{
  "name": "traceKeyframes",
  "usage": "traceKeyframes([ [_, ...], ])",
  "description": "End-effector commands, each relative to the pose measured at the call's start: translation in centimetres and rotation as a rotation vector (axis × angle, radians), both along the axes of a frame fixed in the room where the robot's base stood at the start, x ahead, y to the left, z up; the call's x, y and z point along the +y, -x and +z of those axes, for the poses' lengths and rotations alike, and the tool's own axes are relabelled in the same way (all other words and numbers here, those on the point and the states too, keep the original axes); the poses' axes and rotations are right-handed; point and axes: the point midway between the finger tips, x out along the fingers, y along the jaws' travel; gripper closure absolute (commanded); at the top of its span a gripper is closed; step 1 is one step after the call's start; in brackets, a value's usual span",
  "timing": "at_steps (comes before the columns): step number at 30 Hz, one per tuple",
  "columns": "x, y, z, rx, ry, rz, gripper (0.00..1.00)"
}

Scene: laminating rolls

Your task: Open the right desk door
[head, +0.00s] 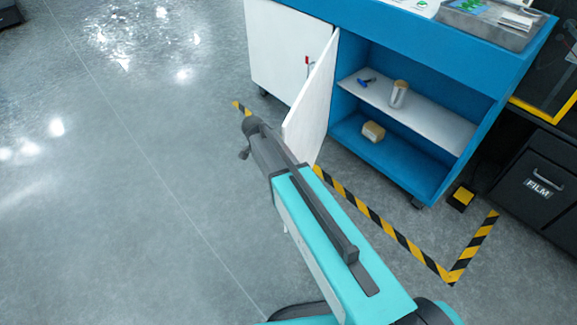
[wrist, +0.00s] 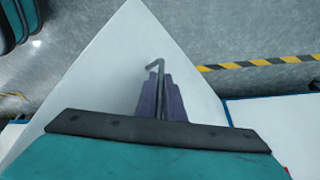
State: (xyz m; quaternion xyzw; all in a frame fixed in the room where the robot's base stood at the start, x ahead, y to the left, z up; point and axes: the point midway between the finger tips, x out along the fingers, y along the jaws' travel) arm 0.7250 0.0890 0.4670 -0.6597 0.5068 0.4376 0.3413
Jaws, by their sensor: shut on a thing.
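The right desk door (head: 313,97) is a white panel on the blue desk (head: 480,75). It stands swung wide open, away from the front, and the compartment behind it is exposed. In the wrist view the door (wrist: 100,75) fills the middle, with a bent grey metal handle (wrist: 154,67) on it. My gripper (wrist: 160,95), with purple-grey fingers, is shut on this handle. The head view does not clearly show the gripper. The left desk door (head: 275,45) is white and closed, with a small red mark by its edge.
A white shelf (head: 430,122) inside holds a pale roll (head: 399,94) and a small blue item (head: 366,81). Another roll (head: 373,132) lies below. Yellow-black tape (head: 385,230) marks the floor. A dark FILM drawer (head: 537,187) stands right. The floor at left is clear.

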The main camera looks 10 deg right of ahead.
Motion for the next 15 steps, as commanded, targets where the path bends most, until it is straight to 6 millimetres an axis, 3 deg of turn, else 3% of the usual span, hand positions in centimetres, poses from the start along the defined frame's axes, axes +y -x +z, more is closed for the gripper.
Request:
traceKeyframes([
  [7,-0.24,0.36,-0.16,0.010,-0.005,-0.007,1.00],
  [8,-0.27,0.35,-0.17,0.010,-0.005,-0.008,0.90],
  [11,-0.39,0.28,-0.14,0.009,-0.004,-0.008,0.73],
  [15,-0.54,0.16,-0.09,0.006,-0.003,-0.009,0.73],
])
